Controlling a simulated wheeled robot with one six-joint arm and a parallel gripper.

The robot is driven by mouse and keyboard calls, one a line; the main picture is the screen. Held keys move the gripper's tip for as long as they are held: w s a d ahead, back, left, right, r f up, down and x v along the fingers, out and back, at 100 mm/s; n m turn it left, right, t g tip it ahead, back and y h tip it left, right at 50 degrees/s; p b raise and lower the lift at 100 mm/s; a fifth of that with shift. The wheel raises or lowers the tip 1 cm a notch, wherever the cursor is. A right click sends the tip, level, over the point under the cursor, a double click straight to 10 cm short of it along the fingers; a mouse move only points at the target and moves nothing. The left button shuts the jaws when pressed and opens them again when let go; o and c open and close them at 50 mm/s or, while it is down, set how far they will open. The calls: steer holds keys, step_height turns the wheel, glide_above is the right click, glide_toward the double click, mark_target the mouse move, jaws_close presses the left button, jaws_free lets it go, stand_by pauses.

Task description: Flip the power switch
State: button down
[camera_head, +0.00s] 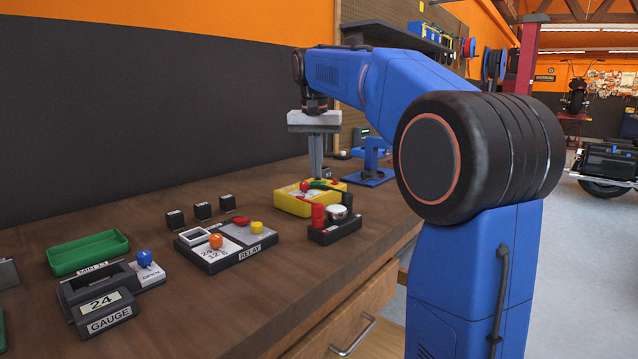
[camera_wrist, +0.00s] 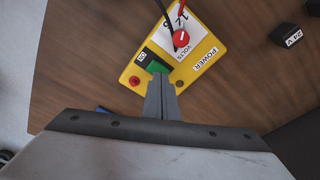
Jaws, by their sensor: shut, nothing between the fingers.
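The yellow power box (camera_head: 292,204) stands on the workbench, under my gripper in the head view. In the wrist view the yellow box (camera_wrist: 212,74) bears a POWER label, a red dial (camera_wrist: 181,39) by the word VOLTS, and a red round part at one corner. A green switch (camera_wrist: 155,66) sits near its edge beside a small black label (camera_wrist: 142,57). My gripper (camera_wrist: 160,80) is shut and empty, pointing down with its tips at the green switch and hiding part of it. I cannot tell whether they touch. In the head view my gripper (camera_head: 316,176) is above the box.
A black block with a red knob (camera_head: 318,214) stands close in front of the box. The RELAY unit (camera_head: 222,244), GAUGE unit (camera_head: 98,306), green tray (camera_head: 88,252) and small black blocks lie to the left. A blue stand (camera_head: 373,175) is behind. Bare wood lies between.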

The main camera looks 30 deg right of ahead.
mark_target(316, 182)
steer(key=shift+r, duration=3)
